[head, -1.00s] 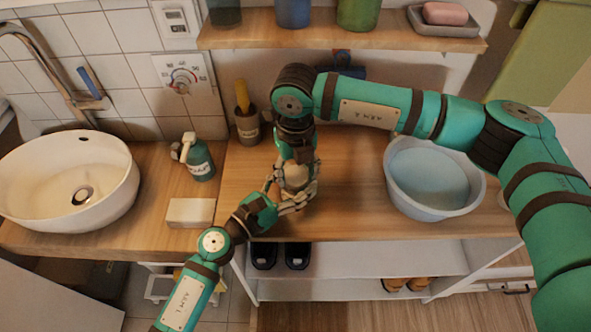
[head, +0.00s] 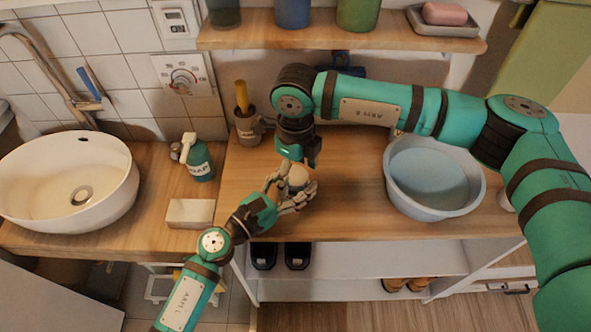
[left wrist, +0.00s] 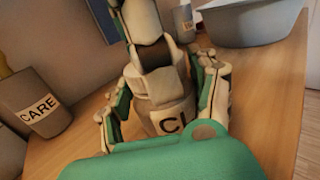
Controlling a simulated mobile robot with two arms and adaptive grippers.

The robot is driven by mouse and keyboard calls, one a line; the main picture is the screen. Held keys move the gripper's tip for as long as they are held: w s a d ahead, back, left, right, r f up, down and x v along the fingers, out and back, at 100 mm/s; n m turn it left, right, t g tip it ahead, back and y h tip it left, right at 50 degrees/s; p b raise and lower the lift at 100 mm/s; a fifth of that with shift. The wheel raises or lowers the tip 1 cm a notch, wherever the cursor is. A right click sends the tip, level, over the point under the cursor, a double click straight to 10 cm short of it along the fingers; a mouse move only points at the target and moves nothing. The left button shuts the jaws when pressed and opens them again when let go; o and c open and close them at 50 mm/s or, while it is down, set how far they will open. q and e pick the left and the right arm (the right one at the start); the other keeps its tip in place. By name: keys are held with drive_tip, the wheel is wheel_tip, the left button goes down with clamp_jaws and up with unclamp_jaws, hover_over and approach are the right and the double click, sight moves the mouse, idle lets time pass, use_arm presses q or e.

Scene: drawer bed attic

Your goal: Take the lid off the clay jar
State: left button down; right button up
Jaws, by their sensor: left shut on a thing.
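The clay jar (head: 297,177) is a small pale pot on the wooden counter, partly covered by my grippers in the head view. In the left wrist view the jar (left wrist: 168,118) stands between my left fingers, with dark letters partly hidden on its front. My left gripper (head: 291,190) is shut around the jar's sides. My right gripper (head: 298,153) points down just above the jar's top. Its fingers hide one another, so I cannot tell whether they are open or shut. I cannot make out the lid clearly.
A blue-grey basin (head: 436,212) stands to the right. A brown cup (head: 247,132) with a yellow-handled tool is behind left. A green soap bottle (head: 199,160), a pale block (head: 190,212) and a white sink (head: 112,197) are left. A shelf (head: 400,38) runs above.

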drive_tip(key=shift+r, duration=2.35)
drive_tip(key=r+m, duration=0.2)
drive_tip(key=m, duration=0.1)
drive_tip(key=shift+m, duration=0.3)
drive_tip(key=m, duration=0.1)
drive_tip(key=r+m, duration=0.1)
drive_tip(key=m, duration=0.1)
drive_tip(key=shift+f, duration=3.85)
